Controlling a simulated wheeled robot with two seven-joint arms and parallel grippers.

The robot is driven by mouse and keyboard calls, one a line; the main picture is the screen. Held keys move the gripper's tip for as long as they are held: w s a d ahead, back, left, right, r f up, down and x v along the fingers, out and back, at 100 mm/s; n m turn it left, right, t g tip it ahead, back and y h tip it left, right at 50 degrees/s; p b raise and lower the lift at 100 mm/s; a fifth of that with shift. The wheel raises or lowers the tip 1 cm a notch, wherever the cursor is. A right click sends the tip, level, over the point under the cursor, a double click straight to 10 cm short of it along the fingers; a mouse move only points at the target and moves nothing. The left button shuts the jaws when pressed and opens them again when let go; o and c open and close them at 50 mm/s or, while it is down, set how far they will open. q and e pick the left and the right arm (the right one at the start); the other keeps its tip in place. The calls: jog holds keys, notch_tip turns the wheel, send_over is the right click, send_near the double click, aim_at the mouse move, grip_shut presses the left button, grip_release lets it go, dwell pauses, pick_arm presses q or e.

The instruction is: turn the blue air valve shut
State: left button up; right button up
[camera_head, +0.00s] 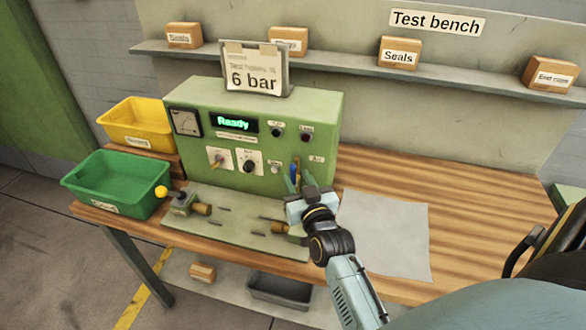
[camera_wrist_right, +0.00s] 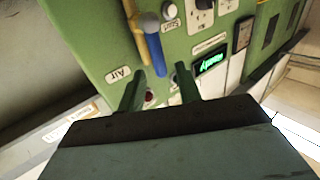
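The blue air valve lever (camera_head: 293,172) is on the front of the green test unit (camera_head: 200,120), at its lower right. In the right wrist view the blue lever (camera_wrist_right: 155,55) lies along a yellow-brown part (camera_wrist_right: 138,22), above the "Air" label (camera_wrist_right: 118,75). My right gripper (camera_head: 298,182) is in front of the valve and partly hides it in the head view. In the wrist view its two fingers (camera_wrist_right: 160,86) stand apart, with the lever's lower end near the gap between the tips. I cannot tell whether they touch it. My left gripper is not in view.
A display on the unit reads "Ready" (camera_head: 234,123). A fixture plate (camera_head: 235,212) with a yellow-knobbed lever (camera_head: 163,192) lies in front of the unit. Green (camera_head: 115,183) and yellow (camera_head: 137,122) bins stand left. A grey sheet (camera_head: 385,232) lies on the bench, right of my arm.

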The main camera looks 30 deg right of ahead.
aim_at(294, 172)
jog(key=shift+x, duration=2.2)
grip_shut()
